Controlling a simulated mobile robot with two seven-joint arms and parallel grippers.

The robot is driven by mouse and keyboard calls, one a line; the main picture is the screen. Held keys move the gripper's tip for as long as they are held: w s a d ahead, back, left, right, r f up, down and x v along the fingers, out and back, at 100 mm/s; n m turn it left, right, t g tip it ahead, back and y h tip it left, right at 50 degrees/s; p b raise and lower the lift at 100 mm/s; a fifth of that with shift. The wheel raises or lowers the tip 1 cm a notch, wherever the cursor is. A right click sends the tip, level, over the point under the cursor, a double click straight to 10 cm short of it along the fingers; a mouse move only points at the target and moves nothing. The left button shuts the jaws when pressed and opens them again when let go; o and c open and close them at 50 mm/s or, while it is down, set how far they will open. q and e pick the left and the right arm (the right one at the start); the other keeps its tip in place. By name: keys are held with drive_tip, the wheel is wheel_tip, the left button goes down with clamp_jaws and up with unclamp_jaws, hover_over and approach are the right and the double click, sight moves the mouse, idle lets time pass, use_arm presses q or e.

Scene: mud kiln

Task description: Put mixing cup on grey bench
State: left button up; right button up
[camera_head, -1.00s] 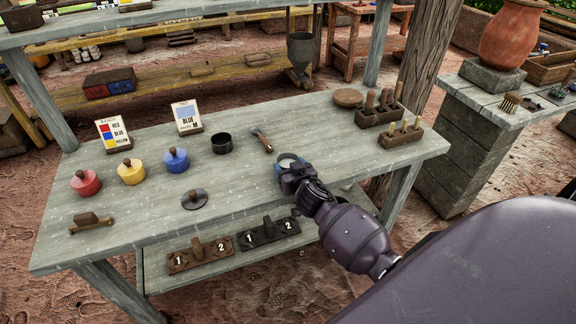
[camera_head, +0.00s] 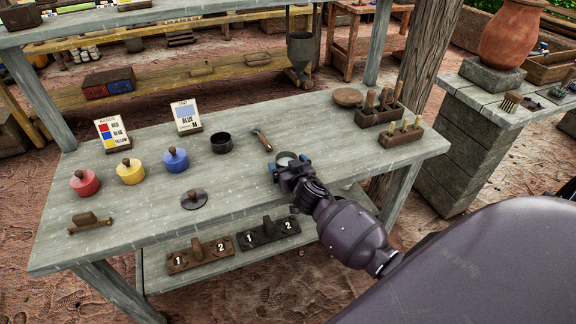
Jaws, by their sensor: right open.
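A small round pale cup (camera_head: 286,158), which looks like the mixing cup, is at the right part of the grey bench (camera_head: 240,200). My right gripper (camera_head: 289,162) is open at this cup, with its blue fingertips on either side of the cup's near part. The gripper hides the cup's lower side, so I cannot tell whether the fingers touch it. The cup seems to stand on the bench top. My left gripper is not in view.
A black bowl (camera_head: 221,143), a wooden-handled tool (camera_head: 262,141) and a dark knobbed lid (camera_head: 194,199) lie left of the gripper. Red (camera_head: 85,183), yellow (camera_head: 131,172) and blue (camera_head: 175,160) pots stand further left. Tool blocks (camera_head: 401,136) stand at the right.

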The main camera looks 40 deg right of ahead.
drive_tip(key=shift+r, duration=0.2)
drive_tip(key=p+v, duration=0.2)
drive_tip(key=v, duration=0.8)
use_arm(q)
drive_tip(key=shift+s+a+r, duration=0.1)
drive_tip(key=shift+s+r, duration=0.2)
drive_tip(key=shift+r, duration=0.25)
use_arm(e)
drive_tip(key=s+a+f+n+g+y, duration=0.1)
drive_tip(key=s+a+f, duration=0.1)
drive_tip(key=s, duration=0.5)
drive_tip(key=s+a+f+n+g+y, duration=0.1)
drive_tip(key=s+a+f, duration=0.2)
drive_tip(key=s, duration=0.4)
drive_tip(key=s+a+f+n+g+y, duration=0.1)
drive_tip(key=s+a+f+g, duration=0.1)
drive_tip(key=s+f, duration=0.2)
drive_tip(key=s, duration=0.3)
drive_tip(key=shift+a+f+n+y, duration=0.2)
drive_tip(key=shift+a+n+y, duration=0.1)
drive_tip(key=shift+a+n, duration=0.1)
